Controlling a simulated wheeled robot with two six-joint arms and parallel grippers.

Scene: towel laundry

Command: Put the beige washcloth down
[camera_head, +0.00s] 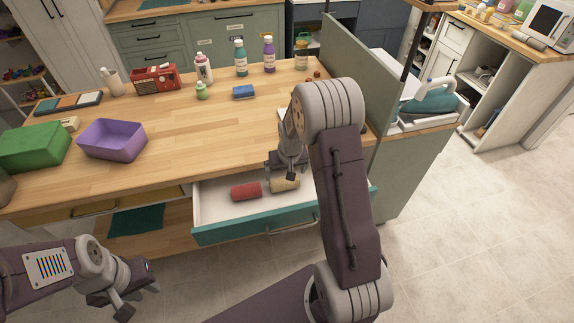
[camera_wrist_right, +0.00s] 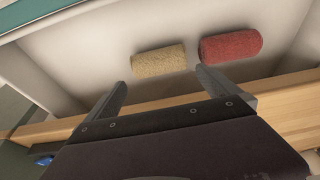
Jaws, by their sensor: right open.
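The beige washcloth (camera_head: 284,184) is a rolled cloth lying in the open drawer (camera_head: 222,236), to the right of a red rolled cloth (camera_head: 245,191). In the right wrist view the beige washcloth (camera_wrist_right: 158,60) lies on the drawer floor, with the red roll (camera_wrist_right: 231,46) beside it and a small gap between them. My right gripper (camera_head: 286,172) is over the drawer. In the wrist view its fingers (camera_wrist_right: 160,90) are spread and empty, with the beige washcloth beyond the tips. My left gripper (camera_head: 128,292) is low at the left, away from the drawer; its jaw state is unclear.
The wooden worktop (camera_head: 180,135) holds a purple bin (camera_head: 112,140), a green bin (camera_head: 34,147), a red radio (camera_head: 155,78) and several bottles. A green divider panel (camera_head: 355,70) stands at its right end. The worktop's middle is mostly clear.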

